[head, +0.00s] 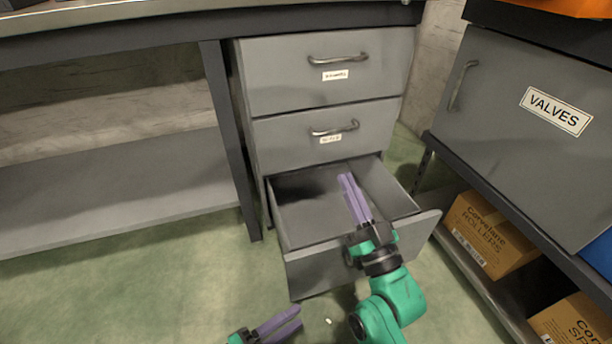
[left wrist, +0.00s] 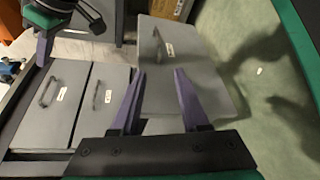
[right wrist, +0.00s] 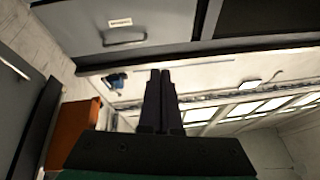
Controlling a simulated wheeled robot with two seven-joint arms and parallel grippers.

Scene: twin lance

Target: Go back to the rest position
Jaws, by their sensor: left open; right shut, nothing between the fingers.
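My right gripper (head: 356,198) is shut and empty. In the head view it is above the open bottom drawer (head: 293,266) of the grey drawer unit, and its green arm comes up from the lower right. In the right wrist view its closed fingers (right wrist: 160,95) point up past a grey drawer front. My left gripper (head: 285,325) is low in the head view, over the floor in front of the drawer unit. In the left wrist view its fingers (left wrist: 157,90) are apart with nothing between them, and the open drawer's front (left wrist: 180,65) lies beyond them.
The upper drawer (head: 290,75) and the middle drawer (head: 370,132) are closed. At right are a grey VALVES bin (head: 500,100), a dark shelf and cardboard boxes (head: 490,238). A workbench with a lower shelf (head: 110,185) stands at left. Green floor (head: 150,290) is clear at lower left.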

